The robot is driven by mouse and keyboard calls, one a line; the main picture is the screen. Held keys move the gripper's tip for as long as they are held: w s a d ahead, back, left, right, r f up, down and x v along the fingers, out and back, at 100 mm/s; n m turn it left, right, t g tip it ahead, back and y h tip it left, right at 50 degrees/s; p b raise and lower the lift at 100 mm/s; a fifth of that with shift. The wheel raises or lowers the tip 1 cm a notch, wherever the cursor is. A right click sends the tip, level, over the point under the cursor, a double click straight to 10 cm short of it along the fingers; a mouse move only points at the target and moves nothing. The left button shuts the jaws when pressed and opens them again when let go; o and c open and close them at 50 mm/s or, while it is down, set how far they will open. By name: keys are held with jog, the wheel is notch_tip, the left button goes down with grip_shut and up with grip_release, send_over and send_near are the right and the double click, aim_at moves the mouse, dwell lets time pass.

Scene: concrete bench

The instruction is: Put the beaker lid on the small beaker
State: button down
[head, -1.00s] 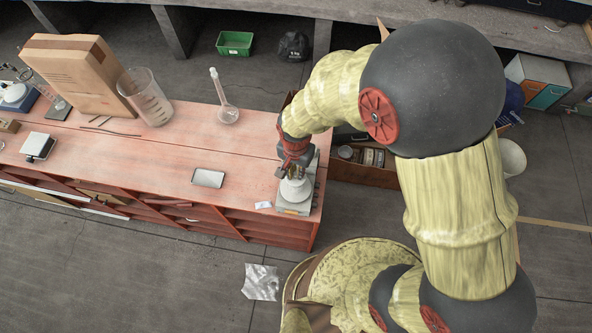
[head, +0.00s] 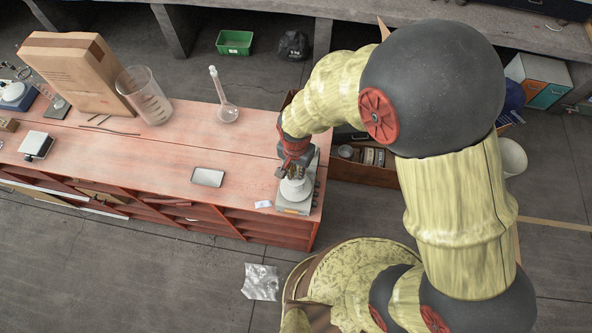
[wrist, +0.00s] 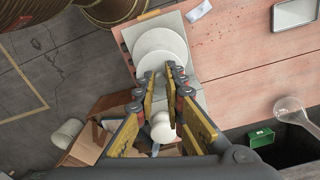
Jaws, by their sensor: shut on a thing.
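My gripper (wrist: 164,77) points down over the right end of the bench, its fingers closed on the white beaker lid (wrist: 152,64). A pale round knob (wrist: 162,130) shows between the fingers, nearer the camera. Another white round shape (wrist: 160,38) lies just beyond the lid; I cannot tell whether it is the small beaker or the device's plate. In the head view, the white piece (head: 296,189) is directly below my gripper (head: 291,174), over a flat pale device (head: 291,207). The small beaker is not clearly visible, and contact below the lid cannot be told.
A flask (head: 227,113), a large glass beaker (head: 148,97) and a cardboard box (head: 75,72) stand farther left on the bench (head: 150,160). A small tray (head: 208,177) lies left of the device. The bench's right edge is close to my gripper.

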aim_at(296, 174)
jog(key=c, duration=1.9)
grip_release()
jog(key=o, duration=0.5)
jog(key=shift+r, duration=0.1)
jog(key=shift+r+p, duration=2.3)
jog(key=shift+r, duration=1.15)
